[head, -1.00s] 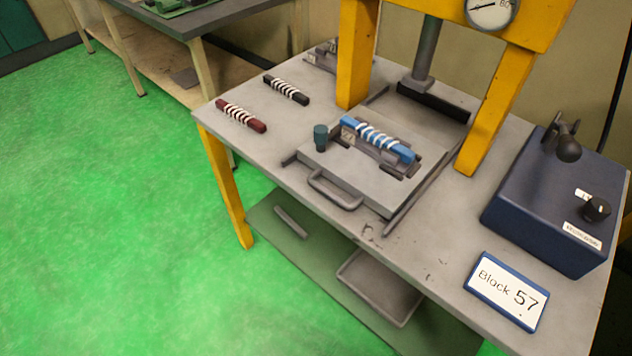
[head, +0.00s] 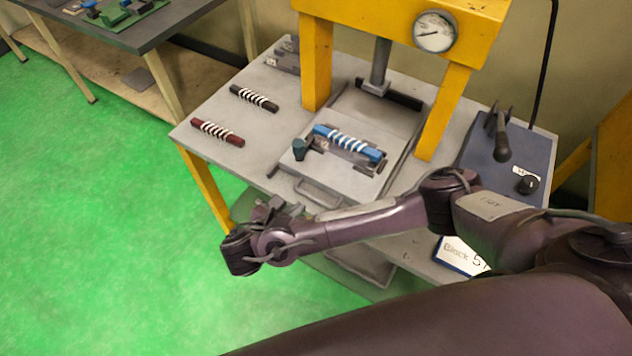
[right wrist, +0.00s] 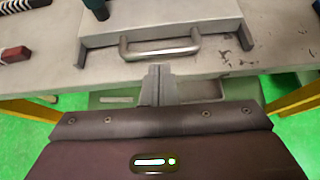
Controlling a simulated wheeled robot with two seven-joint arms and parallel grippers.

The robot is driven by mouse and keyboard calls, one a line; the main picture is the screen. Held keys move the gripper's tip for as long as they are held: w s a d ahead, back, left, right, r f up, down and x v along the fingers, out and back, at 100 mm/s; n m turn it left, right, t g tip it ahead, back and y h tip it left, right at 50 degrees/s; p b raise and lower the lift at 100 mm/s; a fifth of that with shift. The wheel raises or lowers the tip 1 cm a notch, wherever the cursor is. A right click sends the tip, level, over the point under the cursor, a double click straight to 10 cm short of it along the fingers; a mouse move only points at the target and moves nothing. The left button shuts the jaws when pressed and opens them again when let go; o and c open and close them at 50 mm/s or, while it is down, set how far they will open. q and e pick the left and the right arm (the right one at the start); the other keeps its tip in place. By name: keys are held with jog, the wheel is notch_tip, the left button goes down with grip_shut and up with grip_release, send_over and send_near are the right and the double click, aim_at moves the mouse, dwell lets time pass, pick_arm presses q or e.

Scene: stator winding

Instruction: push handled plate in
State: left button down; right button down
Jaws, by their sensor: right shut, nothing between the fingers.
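The handled plate (head: 352,181) is a flat grey plate on the bench under the yellow press. It carries a blue bar wound with white bands (head: 347,142) and a dark green knob (head: 299,149). Its handle (head: 318,194) faces the front edge and also shows in the right wrist view (right wrist: 160,47). My right gripper (head: 271,205) is in front of the bench edge, just short of the handle. In the right wrist view its closed fingers (right wrist: 157,72) point at the handle, with a small gap that I cannot measure. My left gripper is out of view.
The yellow press frame (head: 316,65) with a gauge (head: 435,31) stands behind the plate. A dark red bar (head: 217,132) and a black bar (head: 254,98) lie on the left. A blue control box (head: 509,160) and a sign (head: 458,256) are on the right.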

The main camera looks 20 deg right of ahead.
jog(key=b, duration=0.1)
send_near(324, 188)
jog(key=x, duration=0.5)
jog(key=shift+w+d+f, duration=0.1)
jog(key=shift+w+d, duration=0.05)
jog(key=shift+w, duration=0.05)
jog(key=shift+w+d+f, duration=0.2)
jog(key=shift+f, duration=0.05)
